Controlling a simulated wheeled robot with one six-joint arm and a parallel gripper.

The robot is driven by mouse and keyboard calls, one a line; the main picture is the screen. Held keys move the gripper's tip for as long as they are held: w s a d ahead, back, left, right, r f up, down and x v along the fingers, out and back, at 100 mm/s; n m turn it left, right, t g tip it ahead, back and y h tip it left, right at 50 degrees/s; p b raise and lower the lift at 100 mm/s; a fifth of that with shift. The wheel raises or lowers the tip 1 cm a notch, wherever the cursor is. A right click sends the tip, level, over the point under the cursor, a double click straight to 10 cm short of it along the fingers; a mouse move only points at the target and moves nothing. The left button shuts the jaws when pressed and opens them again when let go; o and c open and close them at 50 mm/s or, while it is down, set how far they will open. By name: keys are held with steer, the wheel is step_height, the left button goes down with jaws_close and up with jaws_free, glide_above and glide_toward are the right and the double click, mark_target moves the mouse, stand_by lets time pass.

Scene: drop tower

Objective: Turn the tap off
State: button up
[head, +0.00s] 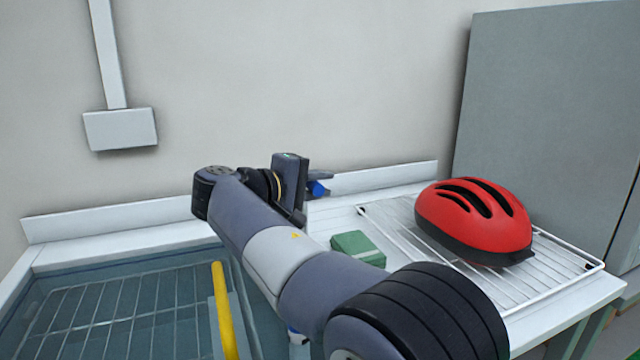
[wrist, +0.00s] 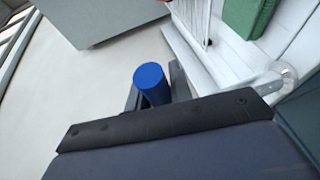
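A blue cylindrical piece (wrist: 150,80), which looks like the tap's handle, shows between the two dark fingers of my gripper (wrist: 158,88) in the wrist view. In the head view a small part of the blue piece (head: 318,188) shows beside my gripper (head: 314,180), above the back of the counter. The fingers stand apart, one on each side of the blue piece. I cannot tell whether they press on it. My arm hides the rest of the tap in the head view. A pale metal fitting (wrist: 284,72) shows at the right in the wrist view.
A sink basin (head: 60,300) with a wire grid is at the lower left, with a yellow bar (head: 224,305) near my arm. A green block (head: 358,247) and a red helmet (head: 475,225) on a white wire rack (head: 560,265) are at right. A grey cabinet (head: 550,120) stands behind.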

steer(key=o, duration=0.5)
steer(key=shift+c, duration=0.2)
steer(key=shift+a, duration=0.1)
steer(key=p+v, duration=0.2)
steer(key=v, duration=0.8)
steer(key=shift+s+a, duration=0.25)
steer(key=shift+s, duration=0.05)
steer(key=shift+w, duration=0.1)
steer(key=b+x, duration=0.2)
steer(key=x, duration=0.8)
steer(key=shift+w+d+f, duration=0.1)
steer(key=shift+w+d, duration=0.1)
steer(key=shift+d, duration=0.15)
steer(key=shift+w+d+f+b, duration=0.1)
steer(key=shift+b, duration=0.2)
steer(key=shift+n, duration=0.3)
steer(key=shift+r, duration=0.25)
